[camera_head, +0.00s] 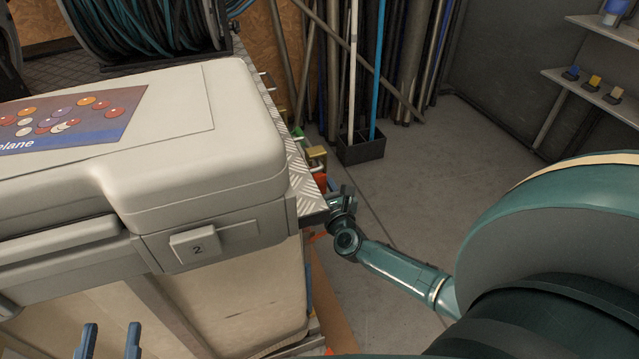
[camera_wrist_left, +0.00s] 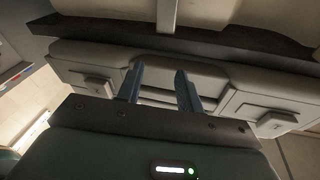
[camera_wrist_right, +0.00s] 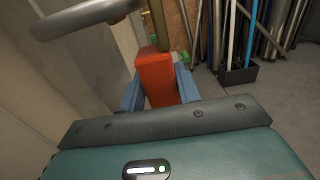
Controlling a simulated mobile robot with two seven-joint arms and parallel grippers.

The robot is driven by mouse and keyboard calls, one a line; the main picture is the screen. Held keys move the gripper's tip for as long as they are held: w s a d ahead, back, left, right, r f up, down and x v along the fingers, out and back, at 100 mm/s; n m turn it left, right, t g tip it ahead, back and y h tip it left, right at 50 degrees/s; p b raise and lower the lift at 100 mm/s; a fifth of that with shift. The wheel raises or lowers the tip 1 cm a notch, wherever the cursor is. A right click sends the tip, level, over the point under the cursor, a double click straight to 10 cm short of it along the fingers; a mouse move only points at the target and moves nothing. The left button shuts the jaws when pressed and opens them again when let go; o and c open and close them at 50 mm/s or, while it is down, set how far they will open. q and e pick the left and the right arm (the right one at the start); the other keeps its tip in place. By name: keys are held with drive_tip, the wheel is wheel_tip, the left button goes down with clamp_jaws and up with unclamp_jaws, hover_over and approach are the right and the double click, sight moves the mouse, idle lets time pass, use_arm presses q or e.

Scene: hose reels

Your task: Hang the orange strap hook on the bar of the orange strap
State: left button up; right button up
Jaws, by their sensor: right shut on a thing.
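An orange block-shaped part (camera_wrist_right: 157,82), which I take for the orange strap hook, sits between the two blue fingers of my right gripper (camera_wrist_right: 160,74) in the right wrist view. That gripper is shut on it. In the head view the right gripper (camera_head: 340,197) is at the front right corner of the bench, with a little orange (camera_head: 320,183) showing beside it. A grey curved bar (camera_wrist_right: 85,18) shows at the top left of the right wrist view; I cannot tell whether it touches the orange part. My left gripper (camera_head: 112,326) is open and empty, below the case front; its fingers also show in the left wrist view (camera_wrist_left: 159,72).
A large grey case (camera_head: 190,110) lies on the tread-plate bench (camera_head: 302,185). Green and gold pieces (camera_head: 316,154) hang along the bench's right side. A hose reel (camera_head: 150,35) stands behind. A black bin (camera_head: 361,149) holds poles. Floor to the right is clear.

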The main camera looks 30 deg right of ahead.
drive_tip(key=shift+r, duration=0.1)
drive_tip(key=o, duration=1.2)
drive_tip(key=shift+o, duration=0.2)
drive_tip(key=shift+s, duration=0.1)
drive_tip(key=p+v, duration=0.2)
drive_tip(key=v, duration=1.1)
